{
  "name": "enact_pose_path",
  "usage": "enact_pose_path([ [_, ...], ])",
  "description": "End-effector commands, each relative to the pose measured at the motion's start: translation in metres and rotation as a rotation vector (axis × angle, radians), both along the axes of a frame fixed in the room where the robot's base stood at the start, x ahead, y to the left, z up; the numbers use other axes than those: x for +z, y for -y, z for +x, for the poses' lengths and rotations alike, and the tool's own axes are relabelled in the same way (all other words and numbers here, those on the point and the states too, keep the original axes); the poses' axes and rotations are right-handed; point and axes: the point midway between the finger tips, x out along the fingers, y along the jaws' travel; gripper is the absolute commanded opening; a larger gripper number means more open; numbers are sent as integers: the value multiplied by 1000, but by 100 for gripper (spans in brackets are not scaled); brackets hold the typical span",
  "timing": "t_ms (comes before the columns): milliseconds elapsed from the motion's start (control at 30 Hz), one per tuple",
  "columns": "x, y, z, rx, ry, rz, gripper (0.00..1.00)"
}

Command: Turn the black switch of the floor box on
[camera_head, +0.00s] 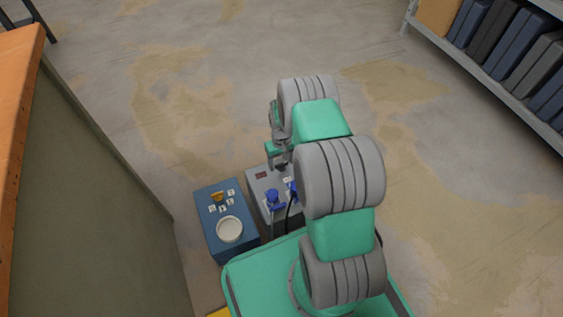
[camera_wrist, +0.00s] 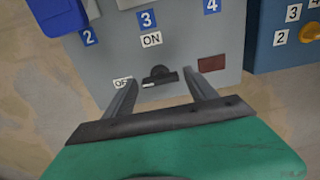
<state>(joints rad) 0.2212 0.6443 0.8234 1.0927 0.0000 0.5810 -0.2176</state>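The grey floor box (camera_head: 257,179) stands on the floor, partly hidden by my arm in the head view. In the wrist view its grey face (camera_wrist: 185,35) fills the top middle. The black switch (camera_wrist: 160,76) is near the box's edge, with a white mark at its left end on the side of the OFF label (camera_wrist: 122,83). The ON label (camera_wrist: 151,40) is above it. My gripper (camera_wrist: 161,78) is open, one finger on each side of the switch in this view; I cannot tell whether they touch it. In the head view my gripper (camera_head: 281,160) is over the box.
A dark red panel (camera_wrist: 212,63) is right of the switch. Blue plugs (camera_head: 272,197) sit on the grey box. A blue box (camera_head: 207,226) with a round white part stands close on the left. A wall-like green side (camera_head: 95,190) is further left; a shelf (camera_head: 480,75) stands far right.

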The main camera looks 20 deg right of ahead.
Motion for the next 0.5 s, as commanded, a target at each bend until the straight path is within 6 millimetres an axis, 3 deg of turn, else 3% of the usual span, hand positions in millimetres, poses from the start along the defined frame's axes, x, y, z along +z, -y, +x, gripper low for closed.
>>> enact_pose_path([
  [500,0,0,0,0,0,0,22],
])
